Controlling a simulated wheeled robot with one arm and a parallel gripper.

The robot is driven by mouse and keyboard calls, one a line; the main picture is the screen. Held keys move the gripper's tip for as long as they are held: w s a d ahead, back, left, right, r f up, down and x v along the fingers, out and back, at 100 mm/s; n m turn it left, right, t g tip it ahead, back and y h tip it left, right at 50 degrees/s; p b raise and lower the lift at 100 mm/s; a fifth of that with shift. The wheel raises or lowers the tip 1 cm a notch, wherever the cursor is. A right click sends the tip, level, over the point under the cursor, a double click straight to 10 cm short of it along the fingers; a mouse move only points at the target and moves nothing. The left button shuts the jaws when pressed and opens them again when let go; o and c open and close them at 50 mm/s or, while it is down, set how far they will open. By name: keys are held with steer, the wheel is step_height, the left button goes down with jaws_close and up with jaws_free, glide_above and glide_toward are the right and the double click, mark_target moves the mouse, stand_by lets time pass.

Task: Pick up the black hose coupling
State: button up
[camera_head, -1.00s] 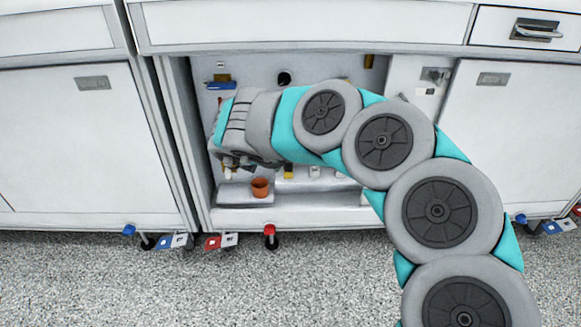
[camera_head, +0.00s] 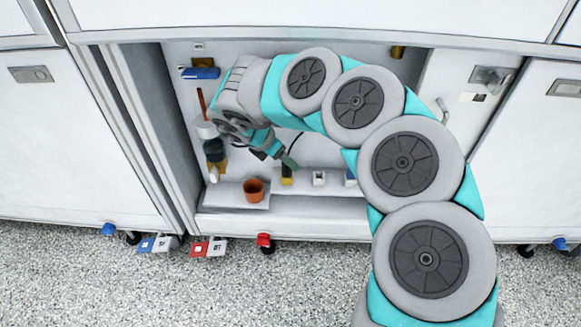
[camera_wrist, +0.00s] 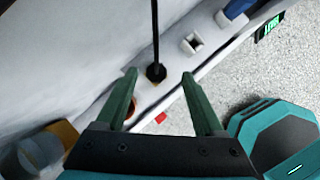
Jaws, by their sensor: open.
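The black hose coupling (camera_wrist: 156,72) shows in the wrist view as a small dark piece at the lower end of a thin black hose (camera_wrist: 155,30). It appears between my two green fingertips in the picture; I cannot tell whether they are level with it. My gripper (camera_wrist: 159,75) is open, with a clear gap on both sides of the coupling. In the head view my gripper (camera_head: 277,160) points down into the open cabinet bay, just above a small yellow piece (camera_head: 287,181). The coupling is not clearly seen there, being small and close to the fingers.
An orange pot (camera_head: 254,190) stands left of the yellow piece. A white square holder (camera_head: 319,178) and a blue item (camera_head: 350,178) are to its right. A blue wall piece (camera_head: 201,73) and a brush-like item (camera_head: 214,150) are at the left. The cabinet door (camera_head: 479,130) is at right.

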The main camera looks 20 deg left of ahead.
mark_target(287, 171)
steer(key=shift+x, duration=1)
steer(key=shift+a+b+x, duration=0.15)
steer(key=shift+x, duration=1.2)
steer(key=shift+a+b+x, duration=0.15)
steer(key=shift+x, duration=1.25)
steer(key=shift+s+f, duration=0.1)
steer(key=shift+s, duration=0.05)
jaws_close()
